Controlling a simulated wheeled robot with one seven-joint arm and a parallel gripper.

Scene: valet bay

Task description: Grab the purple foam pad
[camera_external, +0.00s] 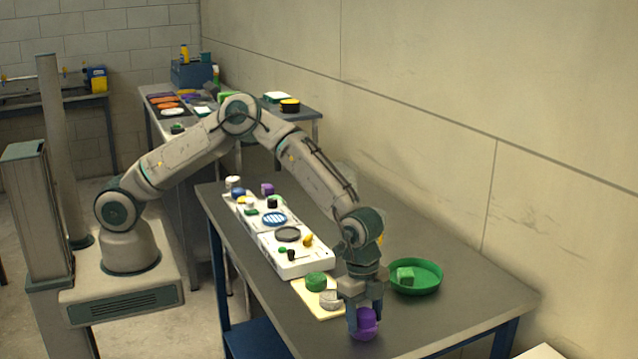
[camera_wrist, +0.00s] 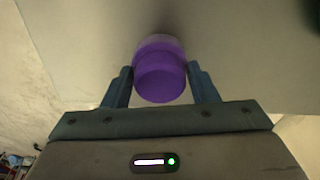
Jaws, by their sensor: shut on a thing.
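The purple foam pad (camera_external: 364,326) is a short round piece near the front edge of the grey table. My gripper (camera_external: 364,318) points down over it, with its fingers shut on the pad's sides. In the wrist view the purple pad (camera_wrist: 160,72) sits between the two blue-grey fingertips of my gripper (camera_wrist: 160,84). Part of the pad is hidden behind a finger in the external view. I cannot tell whether it touches the table top or is slightly raised.
A green tray (camera_external: 432,289) holding a green block (camera_external: 405,276) stands right of my gripper. A cream board (camera_external: 303,292) with a green round pad (camera_external: 316,281) and a grey-white round piece (camera_external: 330,299) lies left. A white panel (camera_external: 305,269) with several small items extends behind. The table's right front is clear.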

